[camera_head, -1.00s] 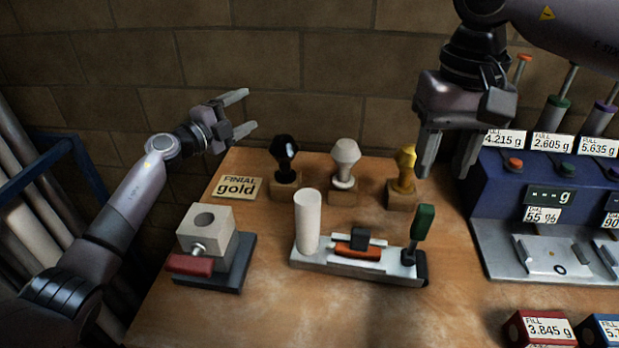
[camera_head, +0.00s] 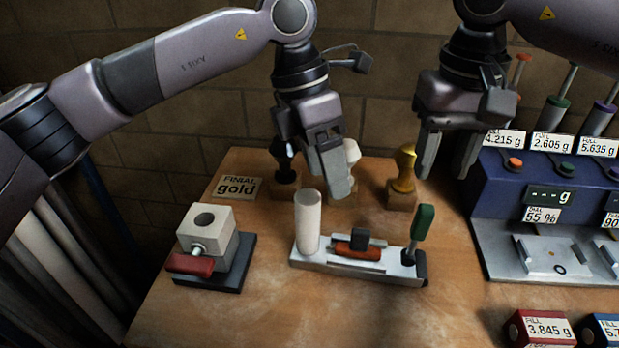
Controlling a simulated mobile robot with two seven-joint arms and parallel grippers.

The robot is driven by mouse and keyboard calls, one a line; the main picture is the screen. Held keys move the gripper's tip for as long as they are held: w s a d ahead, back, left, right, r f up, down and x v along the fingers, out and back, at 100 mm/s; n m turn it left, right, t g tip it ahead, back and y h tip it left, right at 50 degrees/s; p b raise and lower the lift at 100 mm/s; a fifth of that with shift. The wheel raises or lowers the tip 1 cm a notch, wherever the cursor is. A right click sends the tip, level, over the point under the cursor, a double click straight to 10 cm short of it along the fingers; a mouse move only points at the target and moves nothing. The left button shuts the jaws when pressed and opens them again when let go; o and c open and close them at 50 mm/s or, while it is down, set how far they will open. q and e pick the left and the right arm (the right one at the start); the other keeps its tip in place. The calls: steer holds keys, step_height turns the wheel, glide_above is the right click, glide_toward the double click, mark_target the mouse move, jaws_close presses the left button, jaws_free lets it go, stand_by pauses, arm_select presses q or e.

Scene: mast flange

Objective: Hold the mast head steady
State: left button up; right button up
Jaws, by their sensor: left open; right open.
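A white upright cylinder (camera_head: 308,222), which may be the mast, stands at the left end of a grey metal fixture (camera_head: 340,264). The fixture carries an orange-red bar (camera_head: 356,251) under a dark block, and a green-handled lever (camera_head: 422,222) at its right end. My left gripper (camera_head: 335,180) is open and points down, just above and behind the fixture, right of the cylinder's top. It touches nothing that I can see. My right gripper (camera_head: 447,172) is open and empty, pointing down right of the gold finial (camera_head: 404,168). I cannot tell which part is the mast head.
A black finial (camera_head: 285,162) and a white finial (camera_head: 351,152) stand on wooden blocks, the white one mostly hidden by my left gripper. A "FINIAL gold" sign (camera_head: 238,187) lies left. A vise-like block (camera_head: 207,232) with red handle sits front left; a blue dispenser (camera_head: 515,190) stands right.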

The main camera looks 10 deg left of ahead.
mark_target(422, 222)
arm_select(q)
steer(key=f+y, duration=0.1)
steer(key=a+f+m+y, duration=0.1)
steer(key=w+a+f+m+t+y, duration=0.1)
steer(key=f, duration=0.1)
steer(key=shift+a, duration=0.1)
steer(key=shift+f, duration=3.45)
steer(key=c, duration=1.2)
jaws_close()
arm_select(e)
steer(key=shift+o, duration=0.8)
steer(key=shift+d+m, duration=0.2)
steer(key=shift+m, duration=0.9)
steer(key=shift+f, duration=0.25)
step_height(422, 222, down, 11)
steer(key=shift+a+f, duration=0.15)
steer(key=shift+f, duration=0.05)
